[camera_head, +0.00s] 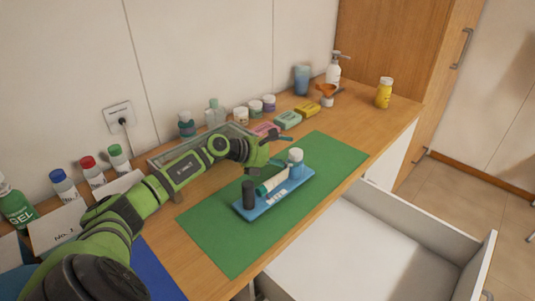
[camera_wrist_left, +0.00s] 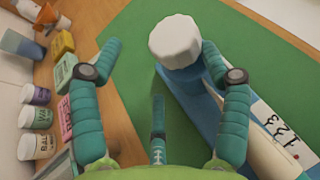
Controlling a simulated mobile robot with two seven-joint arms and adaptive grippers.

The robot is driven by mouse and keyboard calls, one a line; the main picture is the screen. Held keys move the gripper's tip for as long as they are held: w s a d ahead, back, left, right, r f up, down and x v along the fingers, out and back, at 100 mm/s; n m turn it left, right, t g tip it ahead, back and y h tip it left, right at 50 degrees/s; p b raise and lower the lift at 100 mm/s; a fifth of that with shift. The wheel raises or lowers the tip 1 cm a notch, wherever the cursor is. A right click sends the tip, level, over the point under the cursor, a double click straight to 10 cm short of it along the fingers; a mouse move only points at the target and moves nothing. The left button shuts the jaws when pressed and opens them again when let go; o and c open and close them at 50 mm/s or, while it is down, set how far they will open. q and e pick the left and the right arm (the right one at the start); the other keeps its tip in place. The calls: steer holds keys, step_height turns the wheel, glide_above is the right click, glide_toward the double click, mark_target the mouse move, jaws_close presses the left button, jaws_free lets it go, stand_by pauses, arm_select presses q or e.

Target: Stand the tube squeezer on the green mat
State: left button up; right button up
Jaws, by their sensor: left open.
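The green mat (camera_head: 225,240) lies along the counter. I cannot tell for certain which thing is the tube squeezer. My left gripper (camera_head: 283,150) is open and empty, close to the white-capped bottle. In the left wrist view the bottle's white cap (camera_wrist_left: 175,42) shows between the spread fingers (camera_wrist_left: 160,55), nearer the right one; I see no contact. My right gripper is out of view.
Small jars (camera_head: 255,107), pink, green and yellow blocks, a blue cup (camera_head: 302,79), a pump bottle (camera_head: 333,70) and a yellow bottle (camera_head: 384,92) line the back. Several capped bottles stand at the left. An open white drawer (camera_head: 350,250) sticks out below the counter. The mat's far right end is bare.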

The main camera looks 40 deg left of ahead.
arm_select(q)
steer(key=b+v, duration=0.2)
steer(key=v, duration=0.8)
steer(key=shift+s, duration=0.3)
